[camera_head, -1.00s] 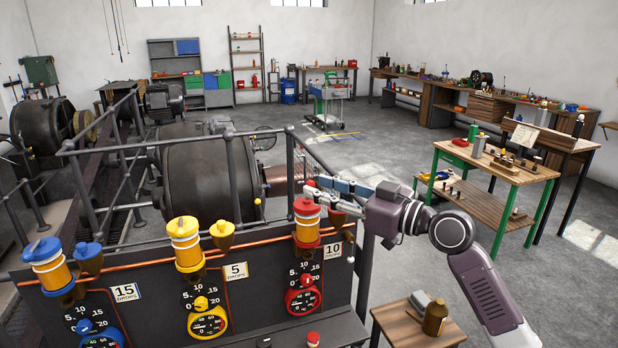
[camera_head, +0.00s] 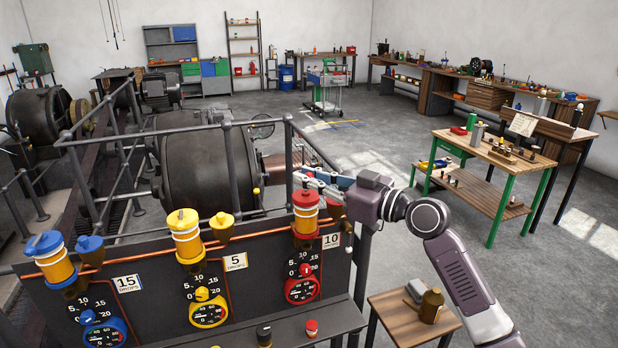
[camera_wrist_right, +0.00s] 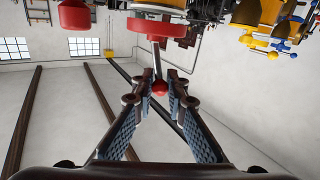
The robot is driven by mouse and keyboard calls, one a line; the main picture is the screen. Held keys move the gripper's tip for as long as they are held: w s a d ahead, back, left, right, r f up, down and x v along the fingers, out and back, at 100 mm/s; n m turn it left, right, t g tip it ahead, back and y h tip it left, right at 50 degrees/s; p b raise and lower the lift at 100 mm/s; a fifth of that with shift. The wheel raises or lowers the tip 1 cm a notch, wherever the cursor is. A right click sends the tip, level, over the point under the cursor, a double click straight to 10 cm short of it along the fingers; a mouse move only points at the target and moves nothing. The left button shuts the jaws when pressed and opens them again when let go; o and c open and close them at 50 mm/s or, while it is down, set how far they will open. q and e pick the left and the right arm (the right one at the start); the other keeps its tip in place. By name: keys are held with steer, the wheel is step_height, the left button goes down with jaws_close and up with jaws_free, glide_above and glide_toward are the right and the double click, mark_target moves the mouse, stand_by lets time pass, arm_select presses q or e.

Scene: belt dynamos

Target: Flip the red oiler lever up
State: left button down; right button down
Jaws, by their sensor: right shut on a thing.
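The red oiler (camera_head: 305,213) stands at the right end of the dark panel, with a red cap and an orange glass body. In the right wrist view, which is upside down, a thin stem runs from its red cap (camera_wrist_right: 157,27) to the lever's red ball tip (camera_wrist_right: 160,88). The stem stands up from the cap. My right gripper (camera_head: 303,178) reaches in from the right, just above the cap. Its fingertips (camera_wrist_right: 160,84) are shut on the lever at the ball. In the head view the fingers hide the lever. My left gripper is not in view.
Yellow (camera_head: 185,236) and blue (camera_head: 51,259) oilers stand left along the same panel. A pipe railing (camera_head: 291,150) rises behind the red oiler. A small wooden table (camera_head: 390,312) with a brown can (camera_head: 430,306) is below my right arm. Floor beyond is open.

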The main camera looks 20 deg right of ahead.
steer(key=shift+w+r+m+g+h+p, duration=0.3)
steer(key=shift+w+m+g+h+p, duration=0.35)
steer(key=shift+p, duration=1.55)
steer(key=shift+w+r+m+g+h+p, duration=0.4)
steer(key=shift+g+p, duration=0.55)
steer(key=shift+p, duration=1.25)
steer(key=shift+f+m+p, duration=0.25)
steer(key=shift+f+p, duration=0.1)
steer(key=shift+p, duration=0.15)
steer(key=c, duration=1.9)
jaws_free()
steer(key=shift+g, duration=0.3)
steer(key=v, duration=1.2)
steer(key=shift+f, duration=0.1)
